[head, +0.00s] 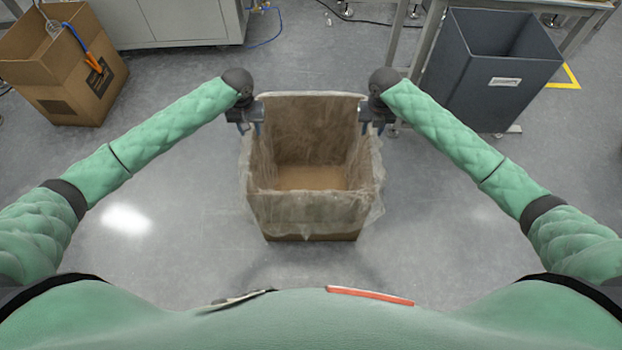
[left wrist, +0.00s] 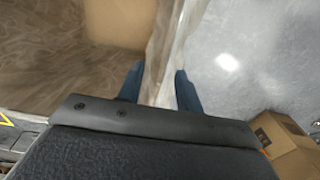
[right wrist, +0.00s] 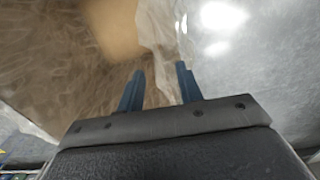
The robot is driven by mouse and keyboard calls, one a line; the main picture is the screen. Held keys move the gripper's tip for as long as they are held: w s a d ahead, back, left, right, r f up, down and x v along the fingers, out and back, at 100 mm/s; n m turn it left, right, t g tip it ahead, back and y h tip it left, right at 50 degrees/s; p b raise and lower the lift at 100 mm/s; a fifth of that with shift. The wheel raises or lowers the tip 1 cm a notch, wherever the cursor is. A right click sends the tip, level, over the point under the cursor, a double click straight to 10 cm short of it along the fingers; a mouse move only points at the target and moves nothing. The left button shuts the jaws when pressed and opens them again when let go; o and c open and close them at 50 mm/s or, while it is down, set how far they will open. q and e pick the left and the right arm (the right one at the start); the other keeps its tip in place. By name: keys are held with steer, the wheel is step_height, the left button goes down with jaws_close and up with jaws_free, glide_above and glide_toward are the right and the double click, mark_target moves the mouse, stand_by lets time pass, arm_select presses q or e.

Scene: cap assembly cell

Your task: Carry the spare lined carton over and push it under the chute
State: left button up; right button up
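An open brown carton with a clear, crinkled liner (head: 310,208) stands upright in front of me. The liner hangs over its rim, and the inside looks empty. My left gripper (head: 249,130) is at the left wall near the far corner, and my right gripper (head: 372,130) is at the right wall. In the left wrist view the fingers (left wrist: 160,80) stand apart, one on each side of the lined wall. In the right wrist view the fingers (right wrist: 160,85) also straddle the wall with a gap between them. I see no chute.
A grey bin (head: 490,90) with a white label stands at the upper right beside a table frame. Another brown carton (head: 75,95) holding tools is at the upper left. A light cabinet (head: 180,22) stands at the back. The floor around the lined carton is clear.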

mark_target(252, 140)
arm_select(q)
steer(key=shift+w+a, duration=0.35)
steer(key=shift+a, duration=0.1)
arm_select(e)
steer(key=shift+w+d, duration=0.3)
steer(key=shift+w, duration=0.05)
